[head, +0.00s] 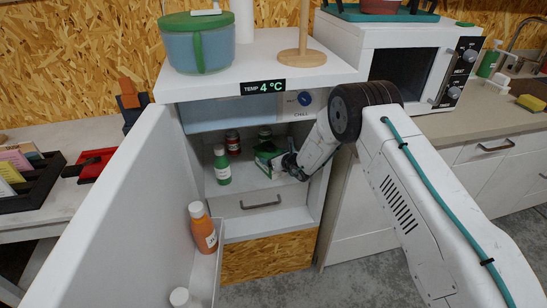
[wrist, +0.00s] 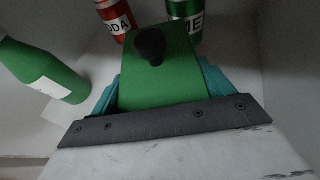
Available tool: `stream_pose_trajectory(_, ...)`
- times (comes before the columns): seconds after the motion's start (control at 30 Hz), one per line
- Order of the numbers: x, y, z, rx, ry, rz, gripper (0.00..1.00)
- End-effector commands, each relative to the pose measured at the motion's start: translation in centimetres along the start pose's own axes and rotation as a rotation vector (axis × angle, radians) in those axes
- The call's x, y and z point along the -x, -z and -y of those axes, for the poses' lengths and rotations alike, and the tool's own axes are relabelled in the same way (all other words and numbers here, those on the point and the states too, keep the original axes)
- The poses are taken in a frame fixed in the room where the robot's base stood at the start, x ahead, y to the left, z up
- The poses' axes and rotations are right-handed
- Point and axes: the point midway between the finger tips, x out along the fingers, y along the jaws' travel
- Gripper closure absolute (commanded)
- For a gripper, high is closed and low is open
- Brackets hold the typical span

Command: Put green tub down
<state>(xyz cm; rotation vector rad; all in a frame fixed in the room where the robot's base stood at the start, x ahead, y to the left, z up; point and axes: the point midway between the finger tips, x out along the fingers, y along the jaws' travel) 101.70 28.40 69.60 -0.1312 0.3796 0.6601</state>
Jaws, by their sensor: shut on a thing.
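The green tub (head: 266,160) is inside the open fridge, at the right of the shelf. In the wrist view the tub (wrist: 155,85) shows a green top with a round black knob. My gripper (head: 281,162) reaches in from the right and is shut on the tub, with a teal finger on each side of it in the wrist view (wrist: 160,92). The tub's underside is hidden, so I cannot tell whether it touches the shelf (head: 240,184).
A green bottle (head: 222,165) stands left of the tub. A red can (head: 233,143) and a green can (head: 265,138) stand behind it. The fridge door (head: 110,215) is open at left, with an orange bottle (head: 203,229) in its rack. Bare shelf lies in front.

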Motion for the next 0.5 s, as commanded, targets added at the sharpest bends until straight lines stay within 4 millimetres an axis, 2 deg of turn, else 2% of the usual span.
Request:
stream_pose_trajectory(0.3, -0.10, 0.09, 0.02, 0.000, 0.000, 0.003, 0.58)
stream_pose_trajectory(0.33, -0.09, 0.19, 0.00, 0.000, 0.000, 0.001, 0.14)
stream_pose_trajectory(0.4, -0.08, 0.16, 0.00, 0.000, 0.000, 0.001, 0.00)
stream_pose_trajectory(0.5, -0.07, 0.15, 0.00, 0.000, 0.000, 0.001, 0.00)
